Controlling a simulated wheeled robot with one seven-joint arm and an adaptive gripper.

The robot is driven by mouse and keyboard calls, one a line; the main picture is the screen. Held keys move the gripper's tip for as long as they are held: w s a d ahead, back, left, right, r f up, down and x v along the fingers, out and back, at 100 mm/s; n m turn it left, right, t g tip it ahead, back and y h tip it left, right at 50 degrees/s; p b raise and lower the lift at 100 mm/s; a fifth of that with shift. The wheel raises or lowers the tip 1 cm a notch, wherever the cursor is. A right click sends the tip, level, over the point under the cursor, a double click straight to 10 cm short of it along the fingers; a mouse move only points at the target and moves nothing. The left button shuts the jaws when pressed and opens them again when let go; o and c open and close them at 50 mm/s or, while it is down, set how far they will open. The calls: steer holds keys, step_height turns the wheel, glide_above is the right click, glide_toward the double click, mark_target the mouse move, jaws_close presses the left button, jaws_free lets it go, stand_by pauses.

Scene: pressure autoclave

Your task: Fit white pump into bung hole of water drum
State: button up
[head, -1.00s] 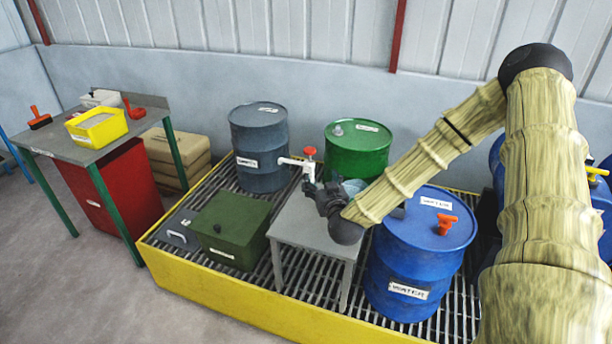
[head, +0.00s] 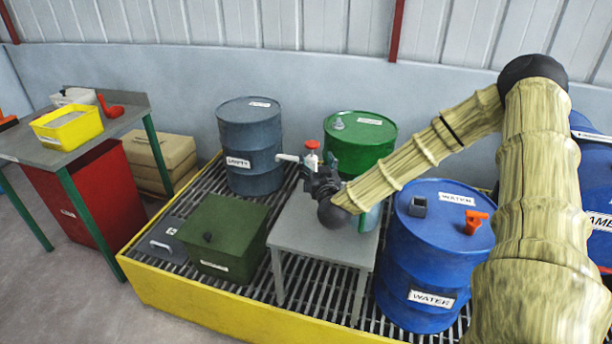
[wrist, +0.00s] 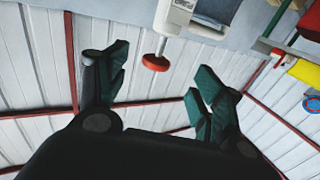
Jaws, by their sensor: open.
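The white pump (head: 312,160) with a red knob and a white spout stands above the grey table, just behind my gripper (head: 318,178); its lower part is hidden. In the wrist view my gripper (wrist: 157,70) has its dark green fingers spread. The blue water drum (head: 430,265) stands right of the table. Its top carries a dark grey square fitting (head: 418,206) and an orange tap-like part (head: 475,221). I cannot make out an open bung hole.
The small grey table (head: 305,240) is under my gripper, with a teal object (head: 371,217) partly behind my arm. A grey drum (head: 252,150) and a green drum (head: 362,140) stand behind. A dark green box (head: 222,240) sits left on the yellow-edged grating (head: 220,315).

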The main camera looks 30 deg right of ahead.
mark_target(312, 151)
steer(key=x, duration=0.3)
steer(key=shift+w+d+f, duration=0.1)
steer(key=shift+w+d, duration=0.05)
steer(key=shift+d, duration=0.1)
steer(key=shift+f+p+x, duration=0.15)
steer(key=shift+p+x, duration=0.15)
steer(key=shift+x, duration=1.1)
steer(key=shift+f+p+x, duration=0.15)
steer(key=shift+p+x, duration=0.1)
steer(key=shift+x, duration=1.15)
jaws_close()
